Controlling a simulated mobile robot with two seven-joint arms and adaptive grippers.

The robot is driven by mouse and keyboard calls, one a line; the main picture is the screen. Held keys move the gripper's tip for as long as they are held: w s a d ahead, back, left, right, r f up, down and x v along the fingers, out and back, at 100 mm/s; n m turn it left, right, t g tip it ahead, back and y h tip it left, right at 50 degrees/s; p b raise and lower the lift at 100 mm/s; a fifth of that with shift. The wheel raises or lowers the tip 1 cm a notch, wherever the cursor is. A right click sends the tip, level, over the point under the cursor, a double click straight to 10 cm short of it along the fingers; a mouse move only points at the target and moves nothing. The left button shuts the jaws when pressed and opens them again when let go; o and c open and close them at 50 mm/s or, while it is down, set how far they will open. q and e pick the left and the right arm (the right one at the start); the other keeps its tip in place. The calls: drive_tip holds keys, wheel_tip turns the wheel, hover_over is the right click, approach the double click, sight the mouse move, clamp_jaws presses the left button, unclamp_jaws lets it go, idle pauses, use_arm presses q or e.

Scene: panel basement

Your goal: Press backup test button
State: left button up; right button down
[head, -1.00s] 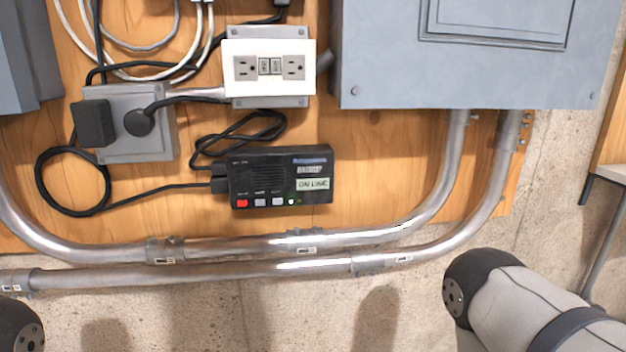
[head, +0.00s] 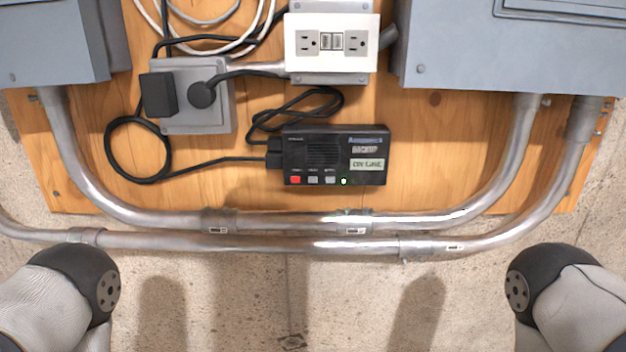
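The backup unit (head: 335,155) is a small black box fixed to the wooden board in the middle of the head view. A pale label (head: 367,164) reads "ON LINE". Which button is the test button is too small to read. My arms show at the lower left and lower right, below the pipes. Neither gripper is in view.
Two metal conduits (head: 280,242) run across below the unit. A white outlet (head: 331,42) sits above it, and a grey box with plugs (head: 205,122) is at upper left. Black cables loop beside the unit. Large grey panels (head: 520,50) flank the top. The concrete wall below is bare.

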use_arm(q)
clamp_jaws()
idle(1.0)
